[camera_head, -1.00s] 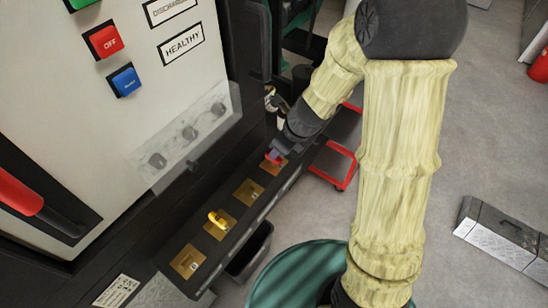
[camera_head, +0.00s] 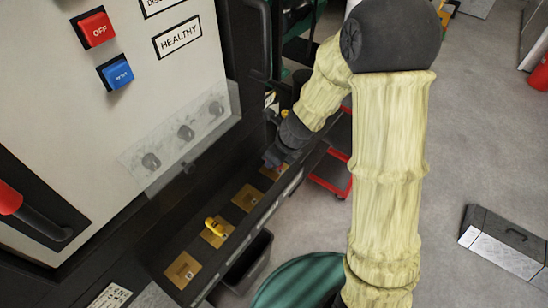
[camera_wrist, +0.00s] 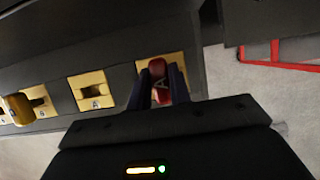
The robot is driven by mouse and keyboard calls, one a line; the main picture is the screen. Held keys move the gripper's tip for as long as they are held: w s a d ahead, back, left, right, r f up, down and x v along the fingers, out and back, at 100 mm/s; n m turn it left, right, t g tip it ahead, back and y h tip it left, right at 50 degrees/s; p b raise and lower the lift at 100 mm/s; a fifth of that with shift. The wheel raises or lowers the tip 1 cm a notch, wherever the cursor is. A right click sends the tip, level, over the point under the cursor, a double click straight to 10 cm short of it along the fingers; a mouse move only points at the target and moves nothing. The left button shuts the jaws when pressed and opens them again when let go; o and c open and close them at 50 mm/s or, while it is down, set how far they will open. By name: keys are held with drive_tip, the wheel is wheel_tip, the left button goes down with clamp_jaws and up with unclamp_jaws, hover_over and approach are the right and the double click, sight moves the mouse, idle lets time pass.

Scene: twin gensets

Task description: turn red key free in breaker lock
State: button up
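The red key (camera_wrist: 159,78) stands at a brass lock plate (camera_wrist: 186,62) at the end of the row of locks. In the wrist view, my gripper (camera_wrist: 159,72) has one dark finger on each side of the key. Only a narrow space, if any, shows between fingers and key, so I cannot tell whether they grip it. In the head view, my gripper (camera_head: 273,157) is down over the far end of the lock row and hides the key. The keyhole is hidden under the key.
A yellow key (camera_head: 215,226) sits in another lock along the dark ledge. Empty lock plates (camera_head: 248,197) lie between and beside them. The white cabinet panel (camera_head: 95,150) rises to the left. A black bin (camera_head: 250,262) and a red frame (camera_head: 335,187) stand beside the ledge.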

clamp_jaws()
drive_tip(key=n+p, duration=0.1)
drive_tip(key=n, duration=0.1)
drive_tip(key=n+g+p, duration=0.1)
drive_tip(key=shift+r+n+y, duration=0.2)
drive_tip(key=shift+n+y, duration=0.2)
drive_tip(key=n+g+p, duration=0.2)
drive_tip(key=n+p, duration=0.1)
drive_tip(key=n, duration=0.2)
drive_tip(key=n+g+p, duration=0.1)
drive_tip(key=n+p, duration=0.1)
drive_tip(key=n, duration=0.1)
drive_tip(key=n+g+p, duration=0.1)
drive_tip(key=n, duration=0.2)
drive_tip(key=shift+g+h+p, duration=0.3)
drive_tip(key=shift+h+p, duration=0.1)
drive_tip(key=n, duration=0.1)
drive_tip(key=n+g, duration=0.1)
drive_tip(key=n, duration=0.1)
drive_tip(key=shift+f+n+h+p, duration=0.2)
drive_tip(key=shift+n+h+p, duration=0.1)
drive_tip(key=shift+h+p, duration=0.1)
drive_tip(key=o, duration=0.9)
unclamp_jaws()
